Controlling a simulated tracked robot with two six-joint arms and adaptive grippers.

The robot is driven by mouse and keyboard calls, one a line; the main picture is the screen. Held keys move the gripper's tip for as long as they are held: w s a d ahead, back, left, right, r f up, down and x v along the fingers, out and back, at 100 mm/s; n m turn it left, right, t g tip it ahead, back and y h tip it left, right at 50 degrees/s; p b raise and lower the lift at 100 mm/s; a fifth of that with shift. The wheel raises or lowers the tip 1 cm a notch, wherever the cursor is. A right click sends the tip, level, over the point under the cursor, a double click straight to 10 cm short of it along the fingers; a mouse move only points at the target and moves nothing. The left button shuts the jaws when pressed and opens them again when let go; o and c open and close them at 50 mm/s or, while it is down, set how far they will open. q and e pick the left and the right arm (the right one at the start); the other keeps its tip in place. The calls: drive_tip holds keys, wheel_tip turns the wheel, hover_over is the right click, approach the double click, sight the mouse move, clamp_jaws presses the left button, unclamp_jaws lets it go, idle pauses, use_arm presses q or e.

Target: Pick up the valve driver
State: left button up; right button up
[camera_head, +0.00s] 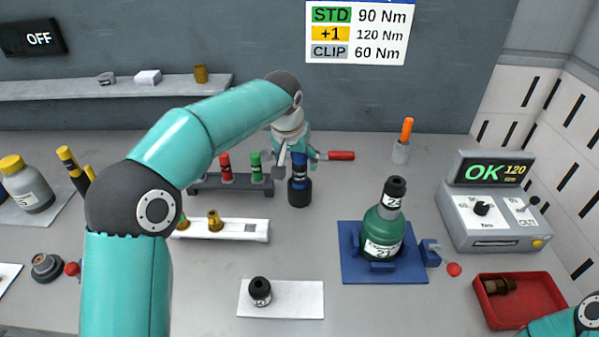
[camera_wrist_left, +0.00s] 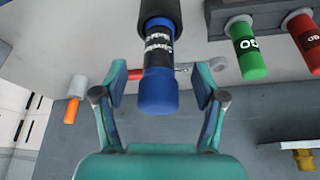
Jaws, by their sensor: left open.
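The upright tool with a blue handle, a lettered black band and a wide black foot, which I take for the valve driver (camera_head: 299,190), stands on the table at centre. In the left wrist view the driver (camera_wrist_left: 158,90) has its blue end between the fingers. My left gripper (camera_head: 292,155) is at the driver's top. In the wrist view the left gripper (camera_wrist_left: 160,85) is open, one finger on each side of the blue handle, with gaps showing. The arm partly hides the area left of the driver. My right gripper is out of view.
A dark rack (camera_head: 232,187) with red and green tools stands just left of the driver. A red-handled tool (camera_head: 340,155) lies behind it. A green bottle (camera_head: 383,232) stands in a blue fixture (camera_head: 350,266) to the right. Bare table lies in front of the driver.

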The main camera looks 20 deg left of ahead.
sight(299, 168)
use_arm(q)
drive_tip(key=shift+p+x, duration=0.45)
drive_tip(key=shift+x, duration=1.85)
drive_tip(key=shift+w, duration=0.1)
clamp_jaws()
drive_tip(key=shift+w+r, duration=0.1)
drive_tip(key=shift+r, duration=0.05)
